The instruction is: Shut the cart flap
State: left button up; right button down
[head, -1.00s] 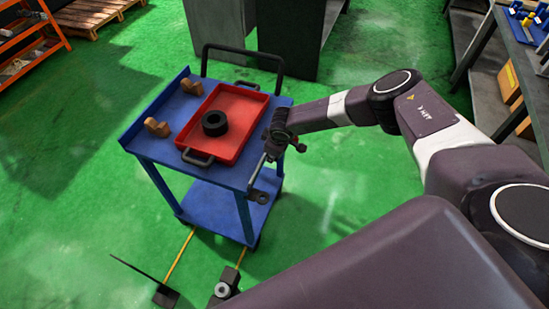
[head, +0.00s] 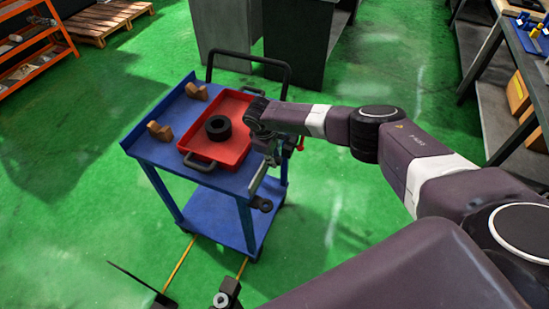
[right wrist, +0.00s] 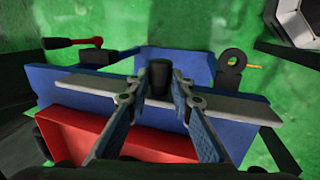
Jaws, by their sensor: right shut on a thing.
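The blue cart (head: 150,150) stands left of centre in the head view. The cart flap shows as a narrow grey strip (head: 259,176) along its right side, and as a long grey plate (right wrist: 225,106) across the right wrist view. A short dark upright handle (right wrist: 160,76) stands at this plate. My right gripper (head: 272,148) is at the cart's right edge. In the right wrist view, its two fingers (right wrist: 158,100) are on either side of the dark handle, shut on it. The flap's exact tilt is hard to tell.
A red tray (head: 232,108) with a black ring (head: 217,127) lies on the cart top, beside brown blocks (head: 160,131). A black push handle (head: 285,80) rises at the cart's back. Dark cabinets (head: 295,45) stand behind.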

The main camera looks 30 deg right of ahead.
jog(key=c, duration=1.7)
grip_release()
jog(key=shift+w, duration=0.1)
jog(key=v, duration=1.2)
